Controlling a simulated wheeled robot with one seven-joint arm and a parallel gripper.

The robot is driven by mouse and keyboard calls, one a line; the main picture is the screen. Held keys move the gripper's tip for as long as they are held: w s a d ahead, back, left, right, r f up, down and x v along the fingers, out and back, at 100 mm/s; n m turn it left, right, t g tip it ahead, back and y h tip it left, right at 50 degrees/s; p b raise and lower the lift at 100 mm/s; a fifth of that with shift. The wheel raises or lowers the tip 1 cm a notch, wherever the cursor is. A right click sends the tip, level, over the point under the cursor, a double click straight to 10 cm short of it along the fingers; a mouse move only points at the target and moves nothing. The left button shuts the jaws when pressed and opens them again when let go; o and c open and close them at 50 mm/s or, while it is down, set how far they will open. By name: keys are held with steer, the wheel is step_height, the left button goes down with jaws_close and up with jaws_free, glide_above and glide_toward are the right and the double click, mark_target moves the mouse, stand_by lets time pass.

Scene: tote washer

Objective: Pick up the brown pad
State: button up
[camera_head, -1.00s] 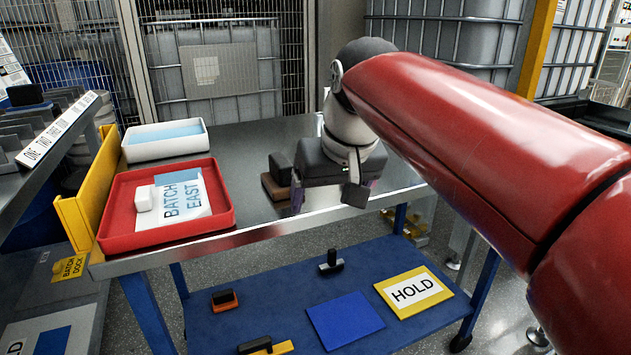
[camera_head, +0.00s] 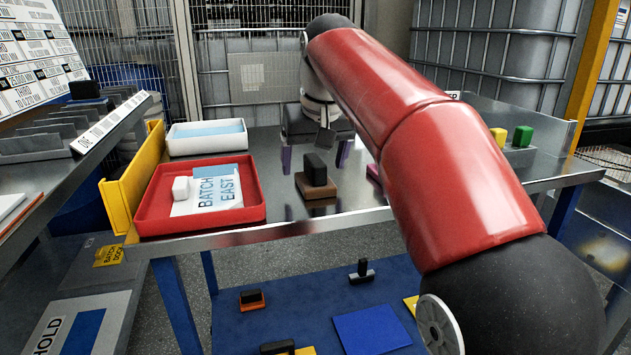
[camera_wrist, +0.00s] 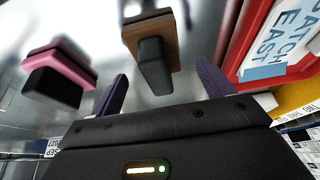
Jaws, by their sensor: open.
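The brown pad (camera_head: 317,190) lies on the metal table with a black block-shaped handle standing on it. It also shows in the wrist view (camera_wrist: 151,34), its black handle pointing toward the gap between my fingers. My gripper (camera_head: 315,160) is open, with purple fingers spread wide, on the far side of the pad in the head view. In the wrist view my gripper (camera_wrist: 161,85) has nothing between its fingertips; the handle's end appears just ahead of the gap. I see no contact with the pad.
A pink pad (camera_wrist: 62,66) with a black handle lies beside the brown one, partly hidden by my arm in the head view. A red tray (camera_head: 153,222) with a BATCH EAST card is on the left, a white tray (camera_head: 190,150) behind it. Yellow and green blocks stand right.

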steer(key=shift+x, duration=1.45)
steer(key=c, duration=1.1)
steer(key=shift+r, duration=0.1)
